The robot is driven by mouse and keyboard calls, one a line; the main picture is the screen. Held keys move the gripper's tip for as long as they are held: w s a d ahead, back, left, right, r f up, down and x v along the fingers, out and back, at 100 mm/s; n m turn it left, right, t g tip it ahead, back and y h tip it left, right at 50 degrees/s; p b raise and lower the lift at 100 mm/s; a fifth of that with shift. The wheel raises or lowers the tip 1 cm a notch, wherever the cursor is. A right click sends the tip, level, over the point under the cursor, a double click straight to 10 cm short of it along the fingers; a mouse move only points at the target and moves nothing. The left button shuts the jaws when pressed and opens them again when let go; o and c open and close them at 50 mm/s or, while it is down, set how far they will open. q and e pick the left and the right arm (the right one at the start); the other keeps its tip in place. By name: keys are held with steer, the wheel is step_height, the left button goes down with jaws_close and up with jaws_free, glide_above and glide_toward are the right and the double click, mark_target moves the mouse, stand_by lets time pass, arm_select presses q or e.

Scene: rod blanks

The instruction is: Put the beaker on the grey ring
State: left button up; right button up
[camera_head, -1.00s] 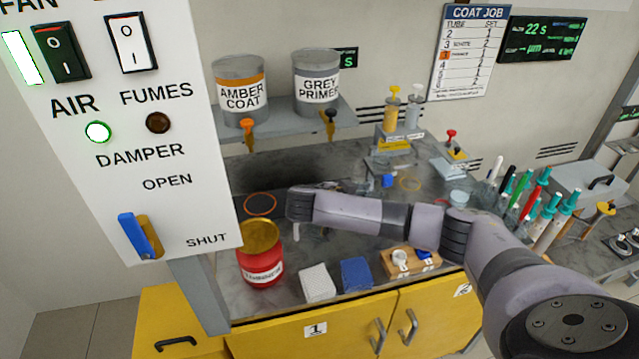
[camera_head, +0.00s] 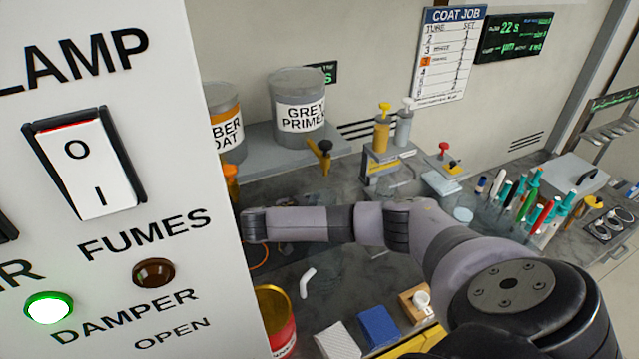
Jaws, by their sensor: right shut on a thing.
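My right arm reaches in from the lower right and ends at a dark wrist joint (camera_head: 254,226) beside the white panel's edge. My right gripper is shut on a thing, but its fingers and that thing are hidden. I cannot make out a beaker or a grey ring; the bench under the grey primer can (camera_head: 299,105) is partly covered by my arm. Part of an orange ring (camera_head: 261,258) shows below the wrist. A small white cup (camera_head: 422,301) stands on a wooden block. My left gripper is not in view.
The white switch panel (camera_head: 190,255) blocks the left side. A red tin (camera_head: 283,335), white block (camera_head: 338,341), blue block (camera_head: 378,326) and bent white piece (camera_head: 306,281) are on the near bench. Several pens (camera_head: 520,195) stand right.

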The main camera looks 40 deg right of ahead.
steer(key=shift+f, duration=0.9)
steer(key=shift+w+f, duration=0.1)
steer(key=shift+f, duration=1.75)
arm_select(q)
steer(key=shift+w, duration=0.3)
arm_select(e)
steer(key=o, duration=1)
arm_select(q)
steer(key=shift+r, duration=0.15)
arm_select(e)
steer(key=v, duration=0.5)
steer(key=shift+a, duration=0.25)
steer(key=p+v, duration=0.1)
steer(key=v, duration=0.1)
steer(key=p+v, duration=0.1)
steer(key=v, duration=0.2)
steer(key=shift+d+r+p, duration=0.15)
steer(key=shift+r+p, duration=0.15)
steer(key=shift+r, duration=0.1)
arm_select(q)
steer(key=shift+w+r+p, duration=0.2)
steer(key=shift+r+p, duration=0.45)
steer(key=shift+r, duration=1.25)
arm_select(e)
steer(key=shift+a+r, duration=0.1)
steer(key=shift+a, duration=0.7)
